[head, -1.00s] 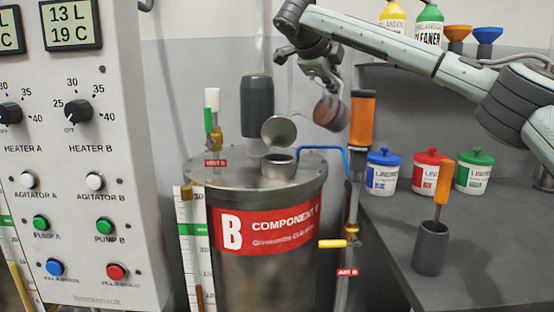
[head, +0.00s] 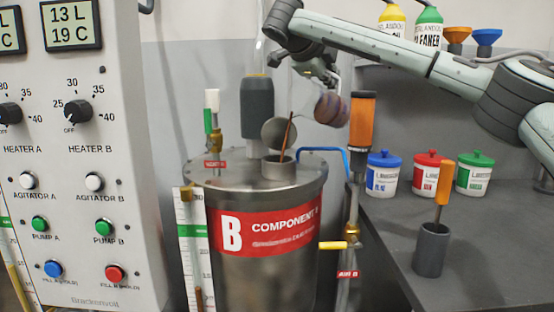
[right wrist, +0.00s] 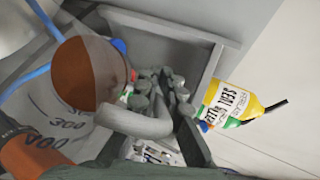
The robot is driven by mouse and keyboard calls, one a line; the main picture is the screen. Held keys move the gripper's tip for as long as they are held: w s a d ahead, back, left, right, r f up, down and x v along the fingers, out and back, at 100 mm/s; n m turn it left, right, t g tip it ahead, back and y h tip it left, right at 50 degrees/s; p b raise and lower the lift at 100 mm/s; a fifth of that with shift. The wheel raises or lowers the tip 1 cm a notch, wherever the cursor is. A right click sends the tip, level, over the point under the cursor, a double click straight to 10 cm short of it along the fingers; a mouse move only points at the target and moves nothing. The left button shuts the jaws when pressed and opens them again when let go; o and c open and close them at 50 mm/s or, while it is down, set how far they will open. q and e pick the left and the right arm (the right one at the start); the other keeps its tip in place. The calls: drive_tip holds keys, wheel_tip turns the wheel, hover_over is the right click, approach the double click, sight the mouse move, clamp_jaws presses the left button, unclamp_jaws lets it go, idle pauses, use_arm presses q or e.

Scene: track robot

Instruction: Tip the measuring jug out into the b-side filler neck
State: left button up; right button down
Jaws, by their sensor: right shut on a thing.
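The measuring jug (head: 332,108) is clear, with brown liquid in it, and is tilted above the B tank. My right gripper (head: 322,74) is shut on its handle (right wrist: 145,122), which shows in the right wrist view. A thin brown stream (head: 289,132) runs down into the b-side filler neck (head: 279,170), a short metal collar on the tank top. The neck's round lid (head: 278,133) stands open behind the stream. The jug is above and to the right of the neck, apart from it. The neck's inside is hidden. My left gripper is out of view.
A dark grey cylinder (head: 257,105) stands behind the neck, and a valve (head: 214,140) stands left. A blue hose (head: 325,149) and an orange-topped tube (head: 361,122) are close on the right. The bench (head: 385,220) holds lidded tubs and a grey cup (head: 430,250).

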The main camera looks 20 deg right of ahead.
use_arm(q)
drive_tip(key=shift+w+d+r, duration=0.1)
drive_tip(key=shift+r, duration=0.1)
use_arm(e)
drive_tip(key=shift+a+r, duration=0.1)
drive_tip(key=shift+r, duration=0.1)
drive_tip(key=shift+s+a+r+h, duration=0.1)
drive_tip(key=shift+r+h, duration=0.1)
drive_tip(key=shift+h, duration=0.1)
idle(0.5)
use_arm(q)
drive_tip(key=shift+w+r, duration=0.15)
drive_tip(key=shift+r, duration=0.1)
use_arm(e)
drive_tip(key=shift+a+r, duration=0.1)
idle(0.4)
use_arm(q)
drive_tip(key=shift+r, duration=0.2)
use_arm(e)
drive_tip(key=shift+s+a+r+t, duration=0.1)
drive_tip(key=shift+a+r+t, duration=0.1)
drive_tip(key=shift+a+t, duration=0.15)
idle(0.4)
